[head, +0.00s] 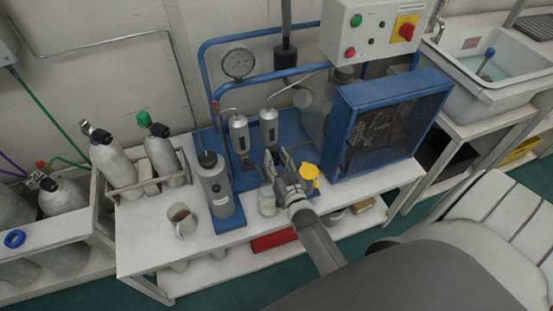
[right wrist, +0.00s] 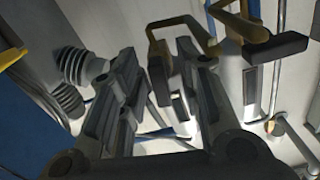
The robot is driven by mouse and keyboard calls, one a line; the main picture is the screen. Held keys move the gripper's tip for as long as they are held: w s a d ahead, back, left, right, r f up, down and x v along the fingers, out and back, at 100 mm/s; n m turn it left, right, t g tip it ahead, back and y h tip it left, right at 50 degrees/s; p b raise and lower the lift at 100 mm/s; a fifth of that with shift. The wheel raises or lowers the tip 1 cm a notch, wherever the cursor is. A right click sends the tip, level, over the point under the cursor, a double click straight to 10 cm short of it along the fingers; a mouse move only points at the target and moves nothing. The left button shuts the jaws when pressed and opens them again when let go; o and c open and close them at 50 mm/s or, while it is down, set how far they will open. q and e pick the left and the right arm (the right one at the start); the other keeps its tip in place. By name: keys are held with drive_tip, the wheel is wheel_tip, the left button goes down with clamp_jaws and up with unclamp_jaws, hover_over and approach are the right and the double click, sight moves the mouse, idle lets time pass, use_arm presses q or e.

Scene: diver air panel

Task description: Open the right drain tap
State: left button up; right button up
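The other brass tap (right wrist: 243,27) has a black lever (right wrist: 276,48) right of the fingers. My left gripper is out of view.
A blue caged fan unit (head: 388,120) stands right of the gripper. A yellow cap (head: 309,173) and a glass jar (head: 267,201) are close to the gripper.

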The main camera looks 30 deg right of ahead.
drive_tip(key=v, duration=1.2)
